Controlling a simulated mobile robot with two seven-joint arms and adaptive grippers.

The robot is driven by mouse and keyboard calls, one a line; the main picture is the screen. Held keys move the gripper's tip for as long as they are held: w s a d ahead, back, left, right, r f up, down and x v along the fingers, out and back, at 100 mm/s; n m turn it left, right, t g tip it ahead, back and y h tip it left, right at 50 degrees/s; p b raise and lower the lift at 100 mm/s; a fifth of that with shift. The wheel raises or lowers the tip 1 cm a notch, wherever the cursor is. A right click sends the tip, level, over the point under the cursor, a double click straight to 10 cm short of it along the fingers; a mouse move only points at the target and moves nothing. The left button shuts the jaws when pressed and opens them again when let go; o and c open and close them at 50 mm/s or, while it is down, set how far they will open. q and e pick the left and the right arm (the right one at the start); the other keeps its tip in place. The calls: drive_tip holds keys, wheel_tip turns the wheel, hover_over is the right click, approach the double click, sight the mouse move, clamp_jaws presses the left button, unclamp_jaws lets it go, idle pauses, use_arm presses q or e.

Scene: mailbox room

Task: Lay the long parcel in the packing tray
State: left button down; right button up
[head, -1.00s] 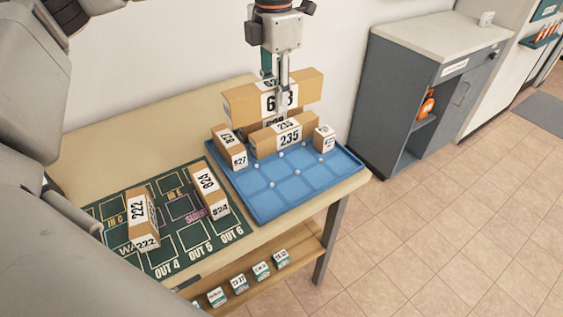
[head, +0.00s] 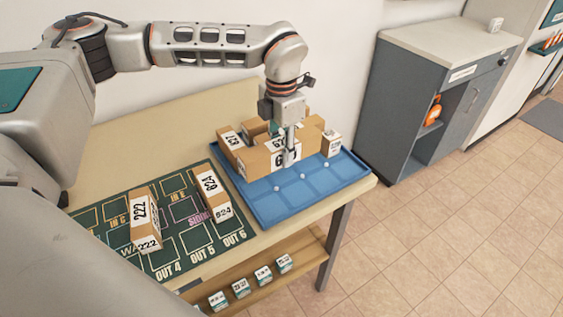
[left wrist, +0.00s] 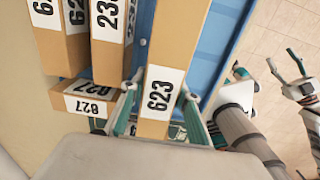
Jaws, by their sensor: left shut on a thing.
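The long parcel (head: 254,162), a cardboard box labelled 623, is clamped in my left gripper (head: 288,158). In the left wrist view the parcel (left wrist: 160,90) lies between the two fingers. It is over the middle of the blue packing tray (head: 262,214), in front of the other boxes; I cannot tell whether it touches the tray floor. My right gripper (left wrist: 285,62) appears at the right of the left wrist view, its fingers apart and empty. It does not show in the head view.
Box 827 (head: 230,140) stands at the tray's left, a small box (head: 332,142) at its right, and box 235 (left wrist: 110,45) beside the long parcel. The tray's front cells are bare. Boxes 222 (head: 144,215) and 824 (head: 213,195) sit on the green mat (head: 190,240).

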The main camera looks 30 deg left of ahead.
sight(281, 163)
use_arm(q)
drive_tip(key=shift+f, duration=2.05)
drive_tip(key=shift+f, duration=0.1)
drive_tip(key=c, duration=1.5)
unclamp_jaws()
wheel_tip(281, 163, up, 12)
drive_tip(key=shift+r, duration=0.1)
